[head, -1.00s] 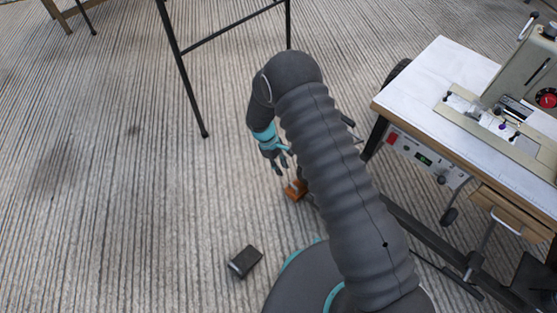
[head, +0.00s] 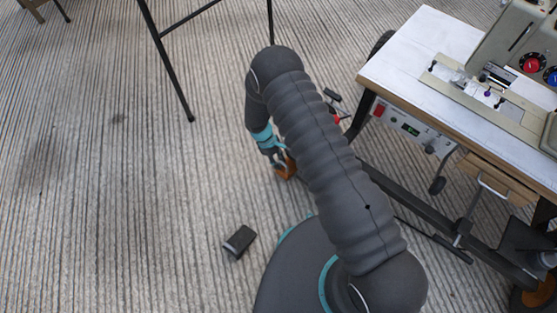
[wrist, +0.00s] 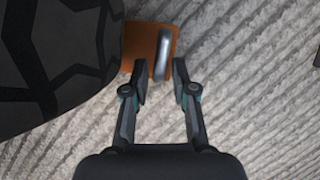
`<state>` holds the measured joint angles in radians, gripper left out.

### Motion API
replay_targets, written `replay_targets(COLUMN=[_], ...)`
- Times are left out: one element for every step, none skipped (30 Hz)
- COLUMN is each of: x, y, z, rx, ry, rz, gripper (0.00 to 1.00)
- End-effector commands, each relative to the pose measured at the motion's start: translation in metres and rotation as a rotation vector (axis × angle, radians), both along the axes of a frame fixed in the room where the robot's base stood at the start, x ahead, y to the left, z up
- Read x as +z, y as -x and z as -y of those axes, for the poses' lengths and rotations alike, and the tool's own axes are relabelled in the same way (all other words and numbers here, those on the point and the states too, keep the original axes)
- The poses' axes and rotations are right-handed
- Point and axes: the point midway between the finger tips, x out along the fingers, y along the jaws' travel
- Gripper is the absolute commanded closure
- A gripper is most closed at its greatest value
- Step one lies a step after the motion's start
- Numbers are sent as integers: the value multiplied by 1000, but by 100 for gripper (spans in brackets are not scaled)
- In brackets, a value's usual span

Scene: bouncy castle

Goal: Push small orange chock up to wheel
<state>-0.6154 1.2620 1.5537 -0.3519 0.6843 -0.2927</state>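The small orange chock (head: 287,168) is on the grey ribbed floor just beside my gripper (head: 277,160) in the head view, partly hidden by it and my arm. In the wrist view the chock (wrist: 139,42) has a grey metal handle (wrist: 163,55) and lies just ahead of the fingertips. My gripper (wrist: 160,78) is open, its fingers apart on either side of the handle's near end. A big black treaded tyre (wrist: 50,65) fills the left, and the chock's left edge meets its outline. I cannot tell whether they touch. My arm hides this tyre in the head view.
A wheeled table (head: 408,70) with a sewing machine (head: 520,60) stands at the right. A small black block (head: 240,241) lies on the floor near my base. A thin black stand leg (head: 166,62) is at the upper left. The left floor is clear.

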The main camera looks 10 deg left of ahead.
Motion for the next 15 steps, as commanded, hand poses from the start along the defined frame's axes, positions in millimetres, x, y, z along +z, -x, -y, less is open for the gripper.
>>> replay_targets(x=[0,0,0,0,0,0,0,0,1,0,0,0,0,0,0], y=[0,0,0,0,0,0,0,0,0,0,0,0,0,0,-1], z=[0,0,0,0,0,0,0,0,0,0,0,0,0,1,1], rx=[0,0,0,0,0,0,0,0,0,0,0,0,0,0,0], ry=[0,0,0,0,0,0,0,0,0,1,0,1,0,1,1], rz=[0,0,0,0,0,0,0,0,0,0,0,0,0,0,0], gripper=[74,81,91,99,100,100,100,100,100,100,100,100,100,100,100])
